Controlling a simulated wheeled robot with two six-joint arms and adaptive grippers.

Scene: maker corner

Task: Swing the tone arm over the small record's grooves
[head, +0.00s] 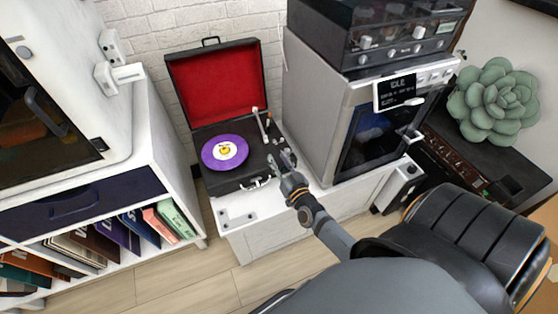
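The purple record (224,152) with a pale label lies on the black suitcase record player (237,182), whose red-lined lid (213,84) stands open. The pale tone arm (262,125) is to the right of the record and does not cross its grooves in this view. My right gripper (281,161) is at the player's front right corner, below the tone arm in the picture. Its two fingers are spread apart with nothing seen between them; whether they touch the player I cannot tell. My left gripper is not in view.
The player stands on a white cabinet (262,240). A grey machine with a dark glass door (370,133) stands close on the right. A white shelf unit (165,165) with record sleeves is on the left. A green succulent (495,101) is far right.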

